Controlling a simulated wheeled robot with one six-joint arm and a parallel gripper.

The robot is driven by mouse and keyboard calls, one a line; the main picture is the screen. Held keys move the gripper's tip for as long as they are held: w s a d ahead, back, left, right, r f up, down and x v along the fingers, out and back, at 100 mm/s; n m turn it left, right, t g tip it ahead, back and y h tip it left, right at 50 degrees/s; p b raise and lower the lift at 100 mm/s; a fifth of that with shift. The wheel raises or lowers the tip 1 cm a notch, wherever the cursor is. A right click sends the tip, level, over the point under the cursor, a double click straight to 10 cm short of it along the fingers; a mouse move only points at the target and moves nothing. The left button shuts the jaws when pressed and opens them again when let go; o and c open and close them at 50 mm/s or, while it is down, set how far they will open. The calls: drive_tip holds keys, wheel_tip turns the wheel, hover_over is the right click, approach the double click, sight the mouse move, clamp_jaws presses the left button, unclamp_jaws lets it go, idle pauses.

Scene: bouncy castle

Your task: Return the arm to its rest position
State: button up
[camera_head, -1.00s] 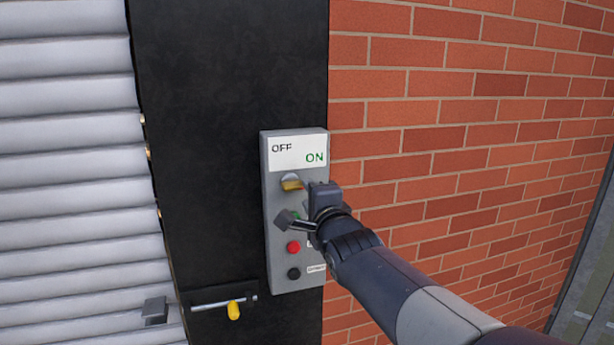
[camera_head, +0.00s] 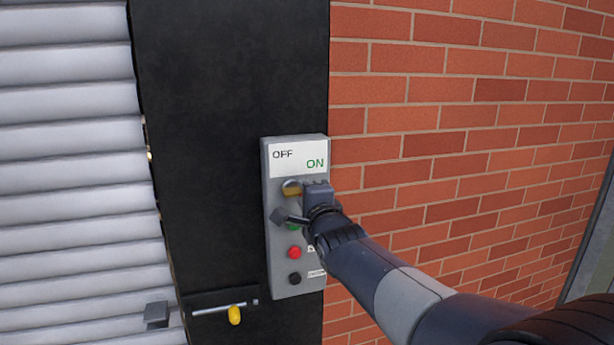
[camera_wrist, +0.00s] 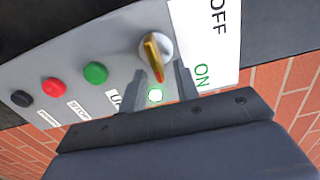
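My gripper (camera_head: 297,205) is in front of a grey control box in the head view. In the wrist view its two fingers (camera_wrist: 163,88) stand apart, on either side of the lower end of a yellow rotary switch handle (camera_wrist: 153,58). I see small gaps and cannot tell whether either finger touches it. The switch also shows in the head view (camera_head: 291,188), partly behind my gripper. Its handle points toward the ON side of the label in the wrist view. My arm reaches in from the lower right.
The control box (camera_head: 281,255) has green (camera_wrist: 95,73), red (camera_wrist: 54,87) and black (camera_wrist: 21,98) buttons. It hangs on a black panel (camera_head: 230,90) beside a brick wall (camera_head: 450,130).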

drive_tip(key=b+v, duration=0.2)
drive_tip(key=v, duration=0.9)
drive_tip(key=p+x, duration=0.2)
drive_tip(key=x, duration=0.9)
drive_tip(key=shift+w+a+r, duration=0.1)
drive_tip(key=shift+w, duration=0.25)
drive_tip(key=shift+n, duration=0.5)
drive_tip(key=n+b, duration=0.1)
drive_tip(key=n, duration=0.3)
drive_tip(key=r+n+b, duration=0.1)
drive_tip(key=n, duration=0.2)
drive_tip(key=shift+s+a+r+n, duration=0.1)
drive_tip(key=shift+s+a+n, duration=0.1)
drive_tip(key=shift+n, duration=0.2)
